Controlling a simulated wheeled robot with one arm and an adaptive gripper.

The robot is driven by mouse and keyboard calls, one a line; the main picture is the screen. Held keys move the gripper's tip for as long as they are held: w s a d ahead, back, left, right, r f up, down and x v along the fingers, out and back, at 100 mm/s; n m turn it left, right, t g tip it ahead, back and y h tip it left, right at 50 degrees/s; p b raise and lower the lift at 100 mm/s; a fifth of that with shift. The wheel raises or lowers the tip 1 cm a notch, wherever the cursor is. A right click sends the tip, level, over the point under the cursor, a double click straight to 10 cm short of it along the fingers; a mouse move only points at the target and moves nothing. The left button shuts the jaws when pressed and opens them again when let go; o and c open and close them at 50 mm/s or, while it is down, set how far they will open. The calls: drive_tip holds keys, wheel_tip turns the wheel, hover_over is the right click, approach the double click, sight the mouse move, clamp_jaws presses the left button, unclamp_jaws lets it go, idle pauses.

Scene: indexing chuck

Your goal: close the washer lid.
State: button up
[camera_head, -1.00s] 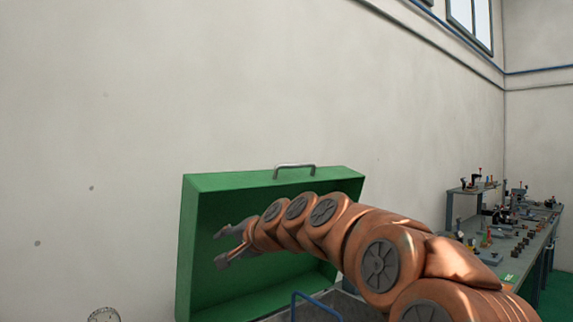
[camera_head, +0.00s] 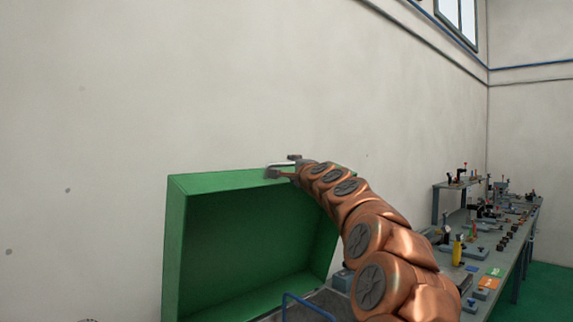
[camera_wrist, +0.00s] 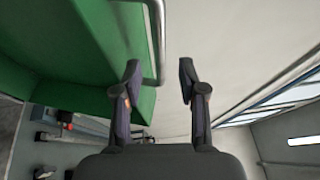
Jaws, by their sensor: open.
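The washer lid (camera_head: 245,235) is green and box-shaped, and stands raised with its hollow inside facing me. Its metal handle (camera_head: 281,165) is on the top edge, partly hidden by my gripper (camera_head: 284,166). In the wrist view the lid (camera_wrist: 85,35) fills the upper left and the handle bar (camera_wrist: 157,35) runs down from the top. My gripper (camera_wrist: 160,72) is open there, and the bar lies between its two fingertips in the picture. I cannot tell whether either finger touches the bar.
The washer body is mostly cut off below, with a blue bar (camera_head: 305,303) at its front. A long bench (camera_head: 490,245) with several small clamps and tools runs along the right. A plain wall (camera_head: 90,90) is behind the lid. Space above the lid is clear.

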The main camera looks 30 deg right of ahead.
sight(288, 165)
drive_tip(key=shift+p+x, duration=1)
drive_tip(key=shift+x, duration=1.6)
drive_tip(key=shift+w+d, duration=0.15)
drive_tip(key=shift+w, duration=0.3)
drive_tip(key=shift+c, duration=0.3)
clamp_jaws()
